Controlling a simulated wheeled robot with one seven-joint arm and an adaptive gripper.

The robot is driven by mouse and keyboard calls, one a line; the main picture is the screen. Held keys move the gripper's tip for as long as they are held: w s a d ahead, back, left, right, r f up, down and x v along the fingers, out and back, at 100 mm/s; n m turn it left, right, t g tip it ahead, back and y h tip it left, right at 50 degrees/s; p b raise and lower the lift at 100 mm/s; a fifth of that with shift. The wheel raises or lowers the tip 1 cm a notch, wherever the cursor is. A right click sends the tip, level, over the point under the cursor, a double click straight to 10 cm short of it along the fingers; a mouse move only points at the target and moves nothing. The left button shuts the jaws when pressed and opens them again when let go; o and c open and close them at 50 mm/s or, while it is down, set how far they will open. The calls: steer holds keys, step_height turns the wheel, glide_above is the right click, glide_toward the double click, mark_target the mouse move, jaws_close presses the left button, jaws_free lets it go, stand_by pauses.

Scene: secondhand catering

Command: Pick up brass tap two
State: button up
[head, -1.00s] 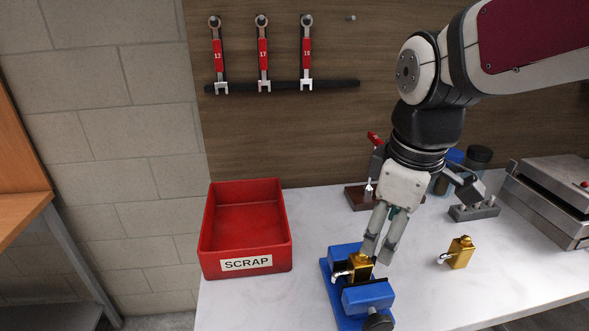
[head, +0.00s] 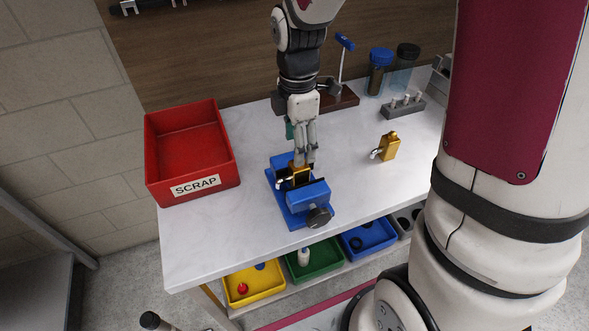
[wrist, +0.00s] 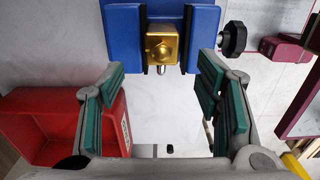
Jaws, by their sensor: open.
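One brass tap (head: 299,178) sits between the jaws of a blue vise (head: 308,194) on the white bench; it also shows in the wrist view (wrist: 161,48), between the dark jaw faces. A second brass tap (head: 389,147) stands free on the bench to the right. I cannot read a number on either tap. My gripper (head: 305,162) points down, just behind and above the vise tap. In the wrist view my gripper (wrist: 162,82) is open and empty, its green-padded fingers apart, with the vise tap ahead between their lines.
A red SCRAP bin (head: 193,165) stands left of the vise. The vise's black knob (head: 319,216) sticks out in front. A grey block with pegs (head: 403,106) and jars (head: 380,70) stand behind right. Coloured trays (head: 314,257) lie below the bench. The bench between vise and free tap is clear.

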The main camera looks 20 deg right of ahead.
mark_target(291, 177)
steer(key=shift+s+f+p, duration=0.1)
steer(key=shift+f+p, duration=0.3)
steer(key=shift+f, duration=2.65)
jaws_close()
